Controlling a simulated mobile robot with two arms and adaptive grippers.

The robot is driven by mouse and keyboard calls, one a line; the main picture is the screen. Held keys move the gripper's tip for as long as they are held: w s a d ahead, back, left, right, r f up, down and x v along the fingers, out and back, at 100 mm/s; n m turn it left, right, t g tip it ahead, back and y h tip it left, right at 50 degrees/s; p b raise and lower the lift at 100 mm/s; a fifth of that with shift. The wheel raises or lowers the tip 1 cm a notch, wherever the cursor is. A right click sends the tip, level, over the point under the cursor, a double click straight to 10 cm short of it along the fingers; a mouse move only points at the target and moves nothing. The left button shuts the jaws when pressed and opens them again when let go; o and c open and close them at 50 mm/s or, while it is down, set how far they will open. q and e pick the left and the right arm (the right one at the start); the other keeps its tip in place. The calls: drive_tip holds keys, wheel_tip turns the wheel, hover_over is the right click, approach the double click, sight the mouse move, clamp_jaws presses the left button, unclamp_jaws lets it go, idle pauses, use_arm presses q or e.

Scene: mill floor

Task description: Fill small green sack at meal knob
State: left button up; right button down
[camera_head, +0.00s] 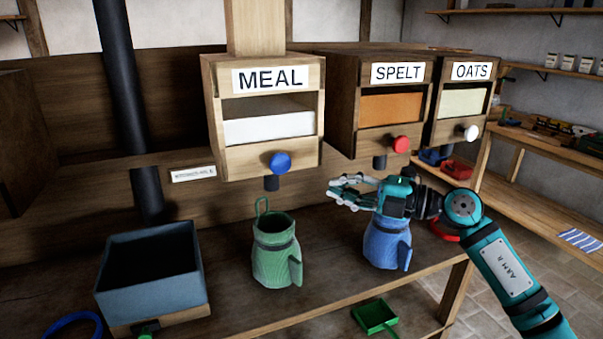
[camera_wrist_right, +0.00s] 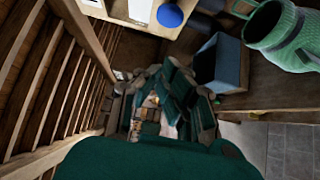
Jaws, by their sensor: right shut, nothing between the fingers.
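The small green sack (camera_head: 276,252) stands upright and open-topped on the bench below the MEAL hopper (camera_head: 265,118). It also shows at the upper right of the right wrist view (camera_wrist_right: 285,38). The blue meal knob (camera_head: 280,162) is on the hopper's front, above a dark spout (camera_head: 271,183). It also shows in the right wrist view (camera_wrist_right: 170,15). My right gripper (camera_head: 342,192) is shut and empty, pointing left, to the right of the green sack and below the knob, apart from both. My left gripper is not in view.
A blue sack (camera_head: 387,245) stands behind my right gripper, partly hidden. The SPELT hopper (camera_head: 386,135) with a red knob and the OATS hopper (camera_head: 460,132) with a white knob are to the right. A blue-grey bin (camera_head: 155,297) and a green scoop (camera_head: 375,316) are nearer.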

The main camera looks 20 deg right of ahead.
sight(280, 164)
drive_tip(key=w+d+p+x, duration=0.2)
drive_tip(key=p+x, duration=0.2)
drive_tip(key=x, duration=0.8)
drive_tip(key=shift+w+a+p, duration=0.25)
drive_tip(key=shift+w+p, duration=0.05)
drive_tip(key=shift+p, duration=0.05)
